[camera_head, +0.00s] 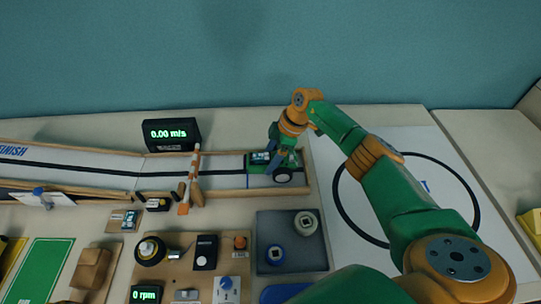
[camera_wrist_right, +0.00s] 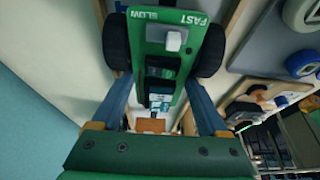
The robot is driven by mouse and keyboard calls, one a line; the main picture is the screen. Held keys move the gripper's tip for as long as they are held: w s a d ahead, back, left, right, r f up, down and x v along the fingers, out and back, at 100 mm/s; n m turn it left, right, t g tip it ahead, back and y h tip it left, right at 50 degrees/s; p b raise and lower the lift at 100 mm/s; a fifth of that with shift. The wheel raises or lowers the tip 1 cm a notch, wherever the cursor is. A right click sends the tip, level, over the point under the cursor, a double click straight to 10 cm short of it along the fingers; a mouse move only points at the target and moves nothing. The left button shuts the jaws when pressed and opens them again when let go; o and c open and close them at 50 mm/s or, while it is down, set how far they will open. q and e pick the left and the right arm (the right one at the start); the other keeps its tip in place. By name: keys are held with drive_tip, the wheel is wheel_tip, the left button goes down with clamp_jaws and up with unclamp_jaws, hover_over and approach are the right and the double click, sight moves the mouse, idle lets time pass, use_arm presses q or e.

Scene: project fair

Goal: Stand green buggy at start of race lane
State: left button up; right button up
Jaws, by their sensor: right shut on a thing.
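The green buggy (camera_head: 257,165) is at the right end of the race lane (camera_head: 218,173), upright, with a dark wheel facing the head camera. I cannot tell whether its wheels touch the lane. My right gripper (camera_head: 284,158) reaches down over the buggy and is shut on it. In the right wrist view the buggy (camera_wrist_right: 154,48) lies between the two blue fingers of the gripper (camera_wrist_right: 160,88), its wheels to either side and a "FAST/SLOW" switch on its plate. My left gripper is not in view.
An orange-and-wood barrier (camera_head: 194,178) crosses the lane left of the buggy. A speed display (camera_head: 171,134) reading 0.00 m/s stands behind the lane. A grey tray (camera_head: 290,265) and a board of parts (camera_head: 172,268) lie in front. A white mat (camera_head: 405,150) lies right.

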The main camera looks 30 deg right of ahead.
drive_tip(key=shift+f, duration=0.35)
idle(1.1)
drive_tip(key=o, duration=1)
drive_tip(key=shift+r, duration=0.1)
drive_tip(key=v, duration=0.7)
drive_tip(key=shift+p, duration=0.3)
drive_tip(key=shift+a, duration=0.1)
